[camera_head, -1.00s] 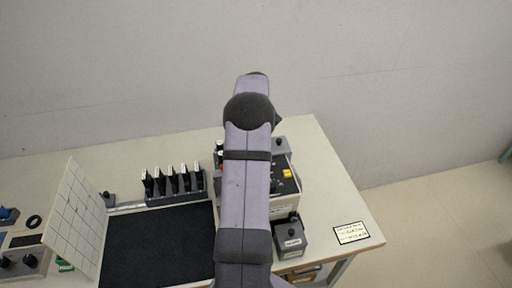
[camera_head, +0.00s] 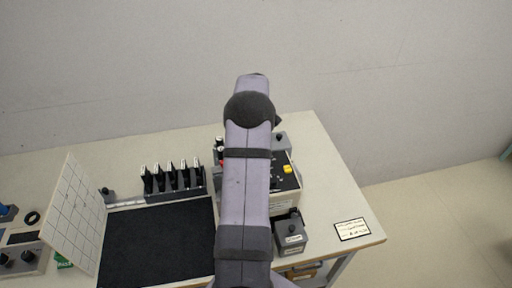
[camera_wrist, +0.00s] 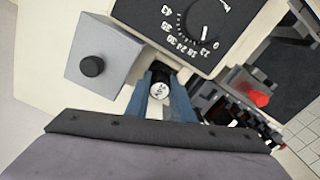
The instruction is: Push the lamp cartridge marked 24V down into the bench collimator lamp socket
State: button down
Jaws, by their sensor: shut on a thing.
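My gripper (camera_wrist: 160,97) shows in the wrist view with two blue fingers shut on a lamp cartridge (camera_wrist: 159,91). The cartridge has a dark body and a round white end with small dark lettering that I cannot read for certain. It sits between the dial panel and a grey box. Whatever lies beneath the cartridge is hidden, so I cannot tell whether it touches a socket. In the head view my own arm covers the gripper and the cartridge.
A black dial panel (camera_wrist: 195,28) and a grey box with a black knob (camera_wrist: 100,50) stand close to the fingers. A red knob (camera_wrist: 260,99) is at the right. In the head view, a rack (camera_head: 176,193) of upright pieces and a black mat (camera_head: 158,245) are left of my arm.

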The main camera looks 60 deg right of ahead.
jog(key=shift+f, duration=0.25)
jog(key=c, duration=1.5)
grip_release()
jog(key=shift+o, duration=0.2)
jog(key=shift+r, duration=0.15)
